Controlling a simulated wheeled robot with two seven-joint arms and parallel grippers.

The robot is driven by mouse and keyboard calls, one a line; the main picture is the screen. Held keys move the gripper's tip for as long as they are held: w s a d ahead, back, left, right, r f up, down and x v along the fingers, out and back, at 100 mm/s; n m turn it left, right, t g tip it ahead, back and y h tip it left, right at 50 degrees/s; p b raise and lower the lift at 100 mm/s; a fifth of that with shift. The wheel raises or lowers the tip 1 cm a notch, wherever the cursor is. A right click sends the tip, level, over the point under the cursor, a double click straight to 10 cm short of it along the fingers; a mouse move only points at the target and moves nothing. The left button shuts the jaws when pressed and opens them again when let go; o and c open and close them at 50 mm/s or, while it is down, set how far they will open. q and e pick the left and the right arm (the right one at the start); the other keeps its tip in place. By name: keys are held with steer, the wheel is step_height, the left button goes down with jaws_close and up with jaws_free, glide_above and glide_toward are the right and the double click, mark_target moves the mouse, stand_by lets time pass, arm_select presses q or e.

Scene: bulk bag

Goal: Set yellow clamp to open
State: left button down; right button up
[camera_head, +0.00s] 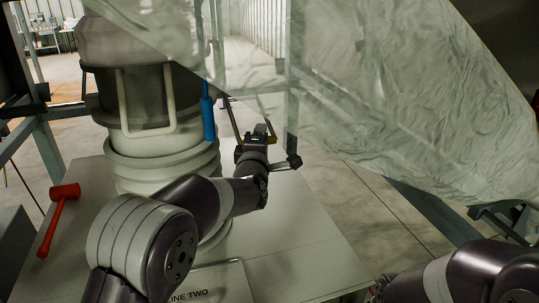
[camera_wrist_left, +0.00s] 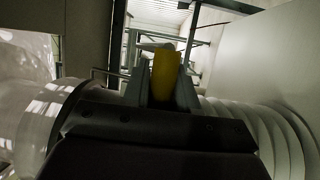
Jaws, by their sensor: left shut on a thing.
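The yellow clamp's handle (camera_wrist_left: 165,75) stands upright between the fingers of my left gripper (camera_wrist_left: 162,88) in the left wrist view. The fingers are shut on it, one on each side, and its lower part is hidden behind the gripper. In the head view my left gripper (camera_head: 258,132) is right of the pale ribbed spout, below the bag. There the clamp is mostly hidden, so its setting cannot be told. Of my right arm only dark links show at the lower right; I make out no right fingers.
A blue handle (camera_head: 208,118) hangs just left of my left gripper, against the ribbed spout (camera_head: 160,160). The translucent bag (camera_head: 400,100) fills the upper right. A red mallet (camera_head: 60,215) lies at the left of the pale table (camera_head: 295,245). The table's right part is clear.

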arm_select(q)
steer(key=r, duration=0.2)
steer(key=s+r, duration=0.1)
steer(key=r, duration=0.1)
steer(key=shift+d, duration=0.25)
step_height(320, 180, up, 10)
steer(key=w+p, duration=0.1)
steer(key=p, duration=0.3)
steer(key=shift+a, duration=0.25)
arm_select(e)
steer(key=shift+s+d+r, duration=0.1)
steer(key=shift+d+r, duration=0.15)
steer(key=shift+r, duration=0.65)
steer(key=shift+s+d+r, duration=0.1)
steer(key=shift+d+r, duration=0.15)
steer(key=shift+r, duration=0.6)
arm_select(q)
steer(key=shift+r, duration=0.1)
steer(key=c, duration=1)
jaws_free()
steer(key=shift+w, duration=0.1)
arm_select(e)
steer(key=shift+w, duration=0.1)
arm_select(q)
steer(key=shift+o, duration=0.2)
arm_select(e)
steer(key=shift+f, duration=0.1)
